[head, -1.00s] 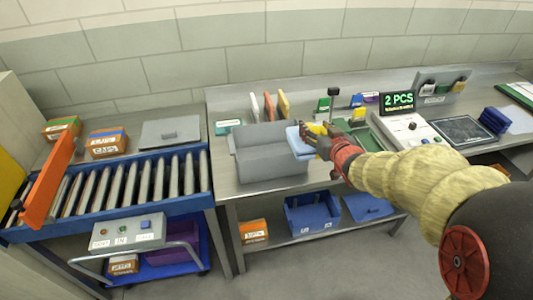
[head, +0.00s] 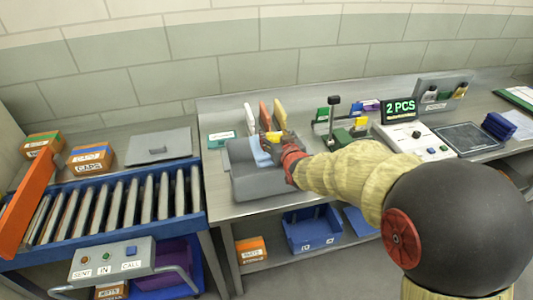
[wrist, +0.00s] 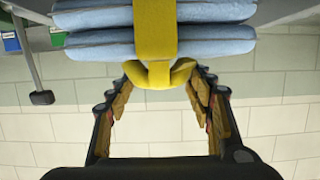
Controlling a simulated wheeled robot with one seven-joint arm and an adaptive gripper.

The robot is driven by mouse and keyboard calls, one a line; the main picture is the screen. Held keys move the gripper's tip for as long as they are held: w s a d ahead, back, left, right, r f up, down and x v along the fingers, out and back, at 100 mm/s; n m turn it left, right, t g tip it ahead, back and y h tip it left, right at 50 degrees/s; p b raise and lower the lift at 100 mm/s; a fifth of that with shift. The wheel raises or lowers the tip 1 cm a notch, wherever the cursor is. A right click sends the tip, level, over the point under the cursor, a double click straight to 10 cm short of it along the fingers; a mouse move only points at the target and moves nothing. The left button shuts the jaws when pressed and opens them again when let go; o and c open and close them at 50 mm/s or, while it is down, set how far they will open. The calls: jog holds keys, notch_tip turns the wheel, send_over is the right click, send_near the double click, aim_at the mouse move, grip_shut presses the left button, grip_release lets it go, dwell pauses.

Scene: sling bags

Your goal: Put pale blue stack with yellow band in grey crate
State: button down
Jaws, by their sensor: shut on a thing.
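The pale blue stack (head: 260,157) hangs from my gripper, over or inside the opening of the grey crate (head: 268,187) on the bench. I cannot tell if it touches the crate's bottom or walls. The stack (wrist: 95,45) fills the top of the wrist view as two pale blue folded layers. The yellow band (wrist: 155,28) wraps round them and ends in a loop between my fingers. My gripper (wrist: 158,77) is shut on that band loop. In the head view my gripper (head: 283,148) hides part of the stack and the crate's right side.
Upright orange and cream items (head: 266,115) stand behind the crate. A black-topped post (head: 334,110) and a scale (head: 412,140) are to the right. A roller conveyor (head: 120,205) lies left. A blue bin (head: 312,230) sits on the shelf below.

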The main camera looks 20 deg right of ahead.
jog(key=shift+w+a+f+b, duration=0.2)
jog(key=shift+w+a+f, duration=0.2)
jog(key=shift+a+f, duration=0.25)
jog(key=shift+w+a+f+b, duration=0.2)
jog(key=shift+w+a+f, duration=0.25)
jog(key=shift+f, duration=0.35)
notch_tip(320, 180, down, 2)
jog(key=shift+a+f+b, duration=0.15)
jog(key=shift+f+b, duration=0.05)
jog(key=shift+b, duration=0.15)
jog(key=shift+f, duration=0.4)
jog(key=shift+f, duration=0.1)
jog(key=shift+f+b, duration=0.3)
jog(key=shift+b, duration=0.2)
jog(key=shift+f+b, duration=0.3)
jog(key=c, duration=0.8)
grip_release()
